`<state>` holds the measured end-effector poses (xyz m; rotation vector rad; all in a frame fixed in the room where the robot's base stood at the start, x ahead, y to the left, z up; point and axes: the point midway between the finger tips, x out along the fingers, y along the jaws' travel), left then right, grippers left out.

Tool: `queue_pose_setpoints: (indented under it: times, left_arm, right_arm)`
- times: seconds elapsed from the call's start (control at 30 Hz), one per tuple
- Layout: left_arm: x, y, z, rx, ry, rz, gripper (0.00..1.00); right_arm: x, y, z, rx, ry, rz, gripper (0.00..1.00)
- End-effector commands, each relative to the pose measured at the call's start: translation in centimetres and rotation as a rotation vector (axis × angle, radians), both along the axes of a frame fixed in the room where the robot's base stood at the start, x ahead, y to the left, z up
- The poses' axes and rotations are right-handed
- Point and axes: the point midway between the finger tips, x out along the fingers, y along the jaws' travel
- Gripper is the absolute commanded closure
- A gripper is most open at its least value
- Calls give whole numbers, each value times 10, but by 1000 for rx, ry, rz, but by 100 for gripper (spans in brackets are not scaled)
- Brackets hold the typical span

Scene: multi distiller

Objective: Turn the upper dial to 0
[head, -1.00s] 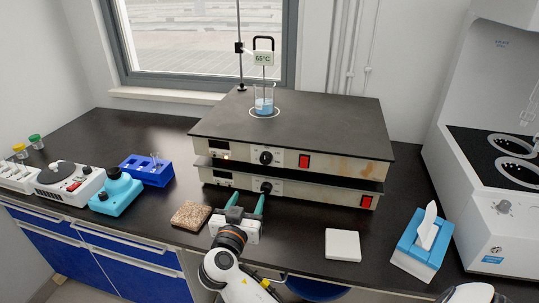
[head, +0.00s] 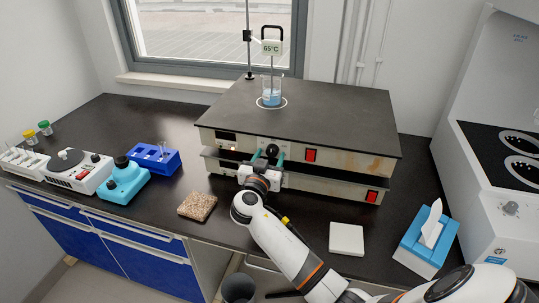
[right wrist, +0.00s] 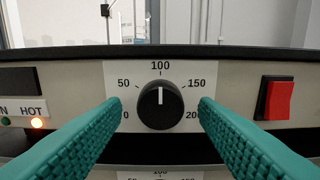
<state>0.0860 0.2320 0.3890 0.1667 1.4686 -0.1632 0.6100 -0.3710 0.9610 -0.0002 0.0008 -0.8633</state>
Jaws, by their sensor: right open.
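The upper dial (right wrist: 160,105) is a round black knob with a white pointer line. In the right wrist view its line points straight up at 100 on a scale marked 50, 100, 150 and partly hidden end marks. The dial also shows in the head view (head: 272,151) on the front of the upper hot plate (head: 330,157). My right gripper (head: 268,158) is open, with one green finger on each side of the dial; in the right wrist view the fingers (right wrist: 160,106) stand apart from the knob. My left gripper is not in view.
A beaker (head: 271,95) with blue liquid stands on the hot plate under a 65°C display (head: 271,47). The lower plate (head: 310,180) is just beneath.

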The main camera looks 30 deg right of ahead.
Motion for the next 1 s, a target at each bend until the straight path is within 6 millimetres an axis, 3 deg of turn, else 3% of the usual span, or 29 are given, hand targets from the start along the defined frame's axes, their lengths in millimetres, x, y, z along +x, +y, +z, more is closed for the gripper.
queue_pose_setpoints:
  times: [0.33, 0.6, 1.0]
  left_arm:
    - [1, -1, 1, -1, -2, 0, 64]
    - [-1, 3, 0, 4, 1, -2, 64]
    - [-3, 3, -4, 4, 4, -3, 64]
  right_arm:
    - [3, -3, 0, 0, 0, 0, 45]
    - [2, -3, 0, 0, 0, 0, 90]
    - [2, -3, -1, -51, 59, 0, 90]
